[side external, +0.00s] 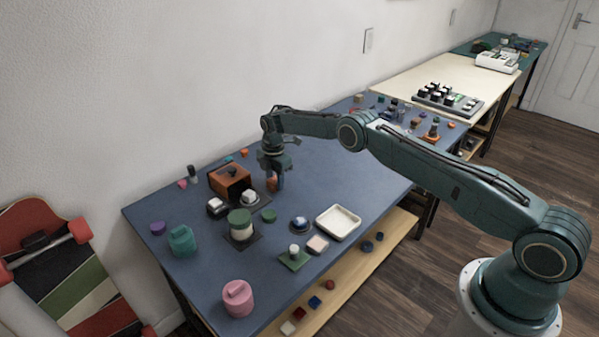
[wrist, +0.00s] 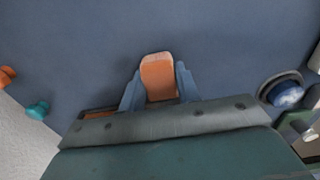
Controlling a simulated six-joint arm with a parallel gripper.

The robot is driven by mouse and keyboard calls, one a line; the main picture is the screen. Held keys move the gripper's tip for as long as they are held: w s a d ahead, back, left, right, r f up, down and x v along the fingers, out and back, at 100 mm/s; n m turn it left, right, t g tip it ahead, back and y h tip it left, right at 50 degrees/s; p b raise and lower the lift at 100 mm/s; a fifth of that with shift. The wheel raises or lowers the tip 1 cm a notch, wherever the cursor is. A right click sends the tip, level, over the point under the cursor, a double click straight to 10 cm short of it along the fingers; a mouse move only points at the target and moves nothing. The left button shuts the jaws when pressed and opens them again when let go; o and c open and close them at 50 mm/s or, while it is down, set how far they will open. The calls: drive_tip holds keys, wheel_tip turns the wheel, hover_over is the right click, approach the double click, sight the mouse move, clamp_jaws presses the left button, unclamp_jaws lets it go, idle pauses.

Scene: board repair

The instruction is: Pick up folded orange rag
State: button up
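The folded orange rag (wrist: 158,72) stands between the two blue-grey fingers of my gripper (wrist: 160,82) in the wrist view. The fingers press close on both its sides, and its far end shows past the fingertips. In the side view my gripper (side external: 273,182) points down at the blue table, with the rag (side external: 271,184) showing as a small orange patch between the fingers. I cannot tell whether the rag touches the table. Its near end is hidden behind the gripper body in the wrist view.
An orange box (side external: 230,179) stands just left of my gripper on the blue table (side external: 345,185). A green-lidded jar (side external: 241,224), a blue-topped round piece (side external: 299,224) and a white tray (side external: 338,222) are nearer the camera. The table to the gripper's right is mostly clear.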

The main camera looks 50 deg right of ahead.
sight(275, 180)
drive_tip(key=c, duration=0.4)
wheel_tip(275, 180, up, 20)
idle(0.8)
drive_tip(key=o, duration=0.5)
drive_tip(key=shift+c, duration=0.2)
drive_tip(key=c, duration=0.4)
drive_tip(key=shift+o, duration=0.2)
drive_tip(key=shift+a+f, duration=0.1)
